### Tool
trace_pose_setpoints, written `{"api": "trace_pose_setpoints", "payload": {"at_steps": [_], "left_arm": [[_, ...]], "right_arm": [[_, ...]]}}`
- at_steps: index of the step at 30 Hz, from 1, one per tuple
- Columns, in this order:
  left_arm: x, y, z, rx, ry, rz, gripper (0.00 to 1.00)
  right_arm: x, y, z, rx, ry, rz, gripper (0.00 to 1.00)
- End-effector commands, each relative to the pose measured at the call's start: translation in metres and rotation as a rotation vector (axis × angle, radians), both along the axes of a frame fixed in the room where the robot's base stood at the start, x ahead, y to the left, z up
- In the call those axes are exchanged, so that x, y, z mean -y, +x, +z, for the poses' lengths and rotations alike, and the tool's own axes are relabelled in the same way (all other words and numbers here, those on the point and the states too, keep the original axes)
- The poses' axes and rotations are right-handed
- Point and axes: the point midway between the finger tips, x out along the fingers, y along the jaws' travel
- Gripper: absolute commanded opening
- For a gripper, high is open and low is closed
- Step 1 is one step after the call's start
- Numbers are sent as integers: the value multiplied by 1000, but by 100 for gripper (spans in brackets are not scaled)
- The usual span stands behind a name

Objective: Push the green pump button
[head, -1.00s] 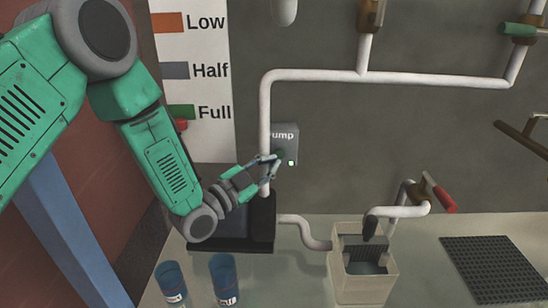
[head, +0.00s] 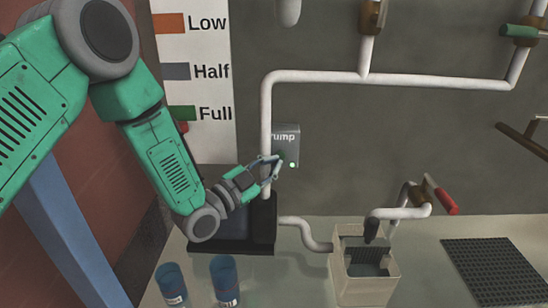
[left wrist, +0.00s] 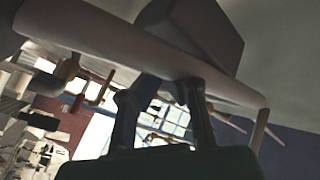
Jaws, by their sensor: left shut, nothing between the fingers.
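The grey pump box (head: 288,140), labelled "Pump", is on the back wall just right of a white vertical pipe. My right gripper is out of view.
The white pipe (head: 310,76) runs close beside my left gripper. A black-based device (head: 265,225) stands below it. Two blue cups (head: 223,275) and a pale open container (head: 365,290) stand on the table, with a dark mat (head: 492,270) at right.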

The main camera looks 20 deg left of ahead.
Motion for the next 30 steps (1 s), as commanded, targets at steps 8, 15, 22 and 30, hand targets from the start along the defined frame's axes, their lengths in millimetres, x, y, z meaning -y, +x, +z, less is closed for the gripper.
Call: {"api": "trace_pose_setpoints", "payload": {"at_steps": [8,15,22,30], "left_arm": [[4,0,1,0,3,-3,0],[-3,0,0,1,-4,-1,0],[-10,4,-1,1,-3,-1,0],[-11,7,0,0,3,-3,0]], "right_arm": [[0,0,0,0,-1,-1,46],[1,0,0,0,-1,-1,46],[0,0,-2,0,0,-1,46],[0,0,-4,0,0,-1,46]]}}
